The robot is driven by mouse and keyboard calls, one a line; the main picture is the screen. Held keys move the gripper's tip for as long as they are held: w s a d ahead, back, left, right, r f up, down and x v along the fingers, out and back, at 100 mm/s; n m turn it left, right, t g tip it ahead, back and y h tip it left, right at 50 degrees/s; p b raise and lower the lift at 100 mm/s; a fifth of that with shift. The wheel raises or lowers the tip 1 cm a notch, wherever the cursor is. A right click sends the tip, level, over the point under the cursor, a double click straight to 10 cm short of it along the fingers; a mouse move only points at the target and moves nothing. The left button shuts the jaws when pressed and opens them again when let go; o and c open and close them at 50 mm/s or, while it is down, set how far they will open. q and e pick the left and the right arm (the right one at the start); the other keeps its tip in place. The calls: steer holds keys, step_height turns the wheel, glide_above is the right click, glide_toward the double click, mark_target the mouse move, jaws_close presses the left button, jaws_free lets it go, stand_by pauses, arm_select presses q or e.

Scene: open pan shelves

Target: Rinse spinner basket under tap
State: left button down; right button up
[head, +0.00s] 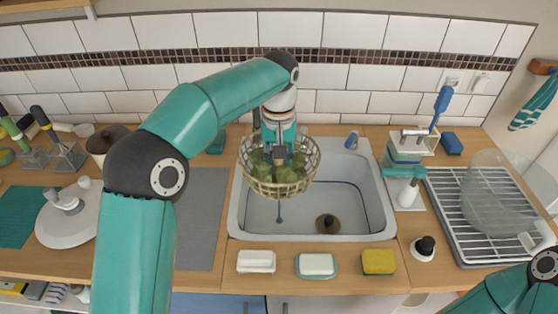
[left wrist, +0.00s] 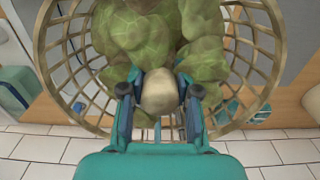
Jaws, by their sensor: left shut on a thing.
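The spinner basket (head: 279,186), an open beige lattice bowl, hangs over the left part of the white sink (head: 345,226). Green leaves (head: 268,165) lie in it, and large leaves (left wrist: 160,40) fill its middle in the left wrist view. My left gripper (head: 279,156) reaches down over the basket and is shut on it. In the left wrist view a pale rounded part sits between the fingers of my left gripper (left wrist: 160,92), with the basket's ribs (left wrist: 250,60) around. I cannot make out the tap; my arm and the basket may hide it. My right gripper is out of view.
A dark round drain piece (head: 327,223) sits in the sink's bottom. A white soap bar (head: 256,261), another on a teal dish (head: 317,266) and a yellow sponge (head: 378,262) line the front edge. A drying rack (head: 480,240) stands right. A grey mat (head: 203,220) lies left.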

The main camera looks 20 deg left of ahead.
arm_select(q)
steer(key=shift+d, duration=0.15)
steer(key=shift+w+d+p, duration=0.1)
steer(key=shift+d+p, duration=0.3)
steer(key=shift+p, duration=0.05)
steer(key=shift+a, duration=0.2)
steer(key=shift+a, duration=0.4)
steer(key=shift+d, duration=0.2)
steer(key=shift+d+p, duration=0.4)
